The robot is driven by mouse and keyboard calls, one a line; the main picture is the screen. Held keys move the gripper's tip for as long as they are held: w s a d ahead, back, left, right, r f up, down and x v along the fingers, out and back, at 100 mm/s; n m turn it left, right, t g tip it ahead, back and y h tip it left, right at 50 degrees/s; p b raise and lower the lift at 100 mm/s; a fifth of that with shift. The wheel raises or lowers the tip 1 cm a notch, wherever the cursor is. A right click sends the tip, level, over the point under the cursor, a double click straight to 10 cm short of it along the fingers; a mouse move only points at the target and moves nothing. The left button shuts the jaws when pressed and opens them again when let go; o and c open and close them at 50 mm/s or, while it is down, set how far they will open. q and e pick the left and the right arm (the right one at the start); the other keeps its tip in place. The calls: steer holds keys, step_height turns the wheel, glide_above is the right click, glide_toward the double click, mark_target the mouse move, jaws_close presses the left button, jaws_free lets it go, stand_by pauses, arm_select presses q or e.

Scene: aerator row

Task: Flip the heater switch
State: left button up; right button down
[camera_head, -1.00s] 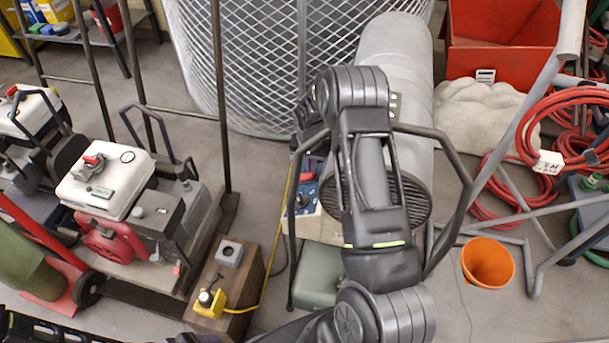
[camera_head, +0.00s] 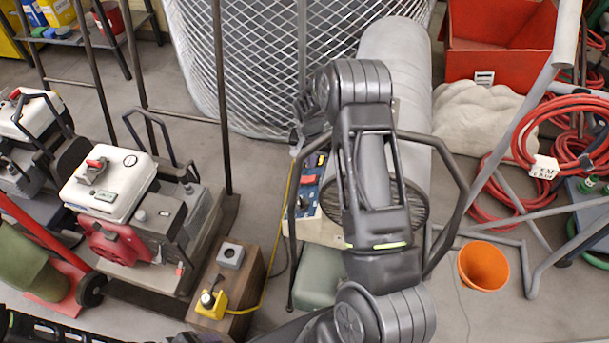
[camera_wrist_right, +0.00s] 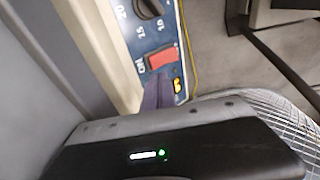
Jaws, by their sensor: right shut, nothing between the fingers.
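The heater (camera_head: 395,60) is a large grey cylinder lying on a stand, with a grille at its near end. Its blue control panel (camera_head: 306,188) shows just left of my right arm. In the right wrist view the heater switch (camera_wrist_right: 162,58) is a red rocker on the blue panel, beside the letters "ON". My right gripper (camera_wrist_right: 159,95) is shut and empty, its purplish tip just below the switch in that view; I cannot tell if it touches the panel. In the head view the right gripper (camera_head: 308,128) is dark and partly hidden by its wrist.
A dark tubular handle frame (camera_head: 463,190) surrounds the heater. Wire mesh (camera_head: 250,60) stands behind.

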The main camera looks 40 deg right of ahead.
arm_select(q)
steer(key=shift+r+p, duration=0.4)
steer(key=shift+r, duration=0.2)
arm_select(e)
step_height(320, 180, up, 2)
steer(key=shift+r, duration=0.15)
